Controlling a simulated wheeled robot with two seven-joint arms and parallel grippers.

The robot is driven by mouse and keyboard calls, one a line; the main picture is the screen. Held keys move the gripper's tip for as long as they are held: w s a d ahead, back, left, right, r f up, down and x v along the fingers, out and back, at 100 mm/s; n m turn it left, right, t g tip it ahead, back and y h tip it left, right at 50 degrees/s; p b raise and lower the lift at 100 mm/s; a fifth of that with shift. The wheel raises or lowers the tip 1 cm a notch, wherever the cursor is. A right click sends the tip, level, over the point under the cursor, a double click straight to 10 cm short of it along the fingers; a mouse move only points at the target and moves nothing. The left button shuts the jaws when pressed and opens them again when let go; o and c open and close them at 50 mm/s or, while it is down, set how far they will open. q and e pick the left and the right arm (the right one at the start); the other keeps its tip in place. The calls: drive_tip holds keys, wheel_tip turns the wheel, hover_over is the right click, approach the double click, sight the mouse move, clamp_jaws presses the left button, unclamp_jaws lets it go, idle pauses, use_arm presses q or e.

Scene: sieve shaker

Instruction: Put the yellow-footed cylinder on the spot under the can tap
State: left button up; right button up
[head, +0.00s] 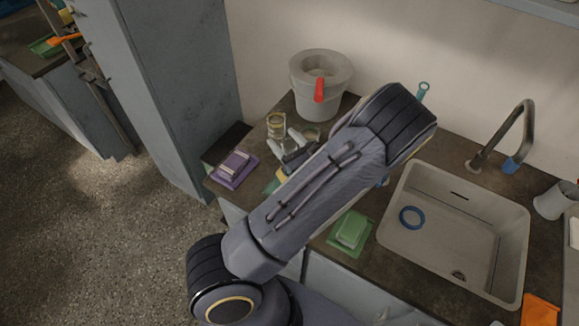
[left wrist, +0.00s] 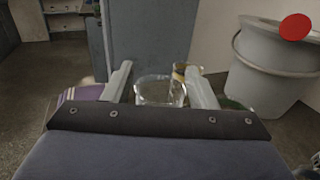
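A small clear glass vessel with a yellowish band (head: 277,124) stands on the counter, left of the grey can (head: 316,104) with the red tap (head: 319,90). My left gripper (head: 285,142) is just in front of it, fingers apart. In the left wrist view a clear glass (left wrist: 160,91) shows between the open fingers, with gaps at both sides. A yellowish-brown piece (left wrist: 185,72) shows behind it, partly hidden by the right finger. I cannot tell whether these are one vessel or two. A greenish round patch (head: 311,132) lies below the tap, partly covered by my arm. My right gripper is out of view.
A purple tray (head: 234,170) lies at the counter's left edge. A green dish (head: 350,231) sits before the sink (head: 457,277), which holds a blue ring (head: 412,217). A tall grey cabinet (head: 165,80) stands left. My left arm covers the middle of the counter.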

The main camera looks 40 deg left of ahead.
use_arm(q)
clamp_jaws()
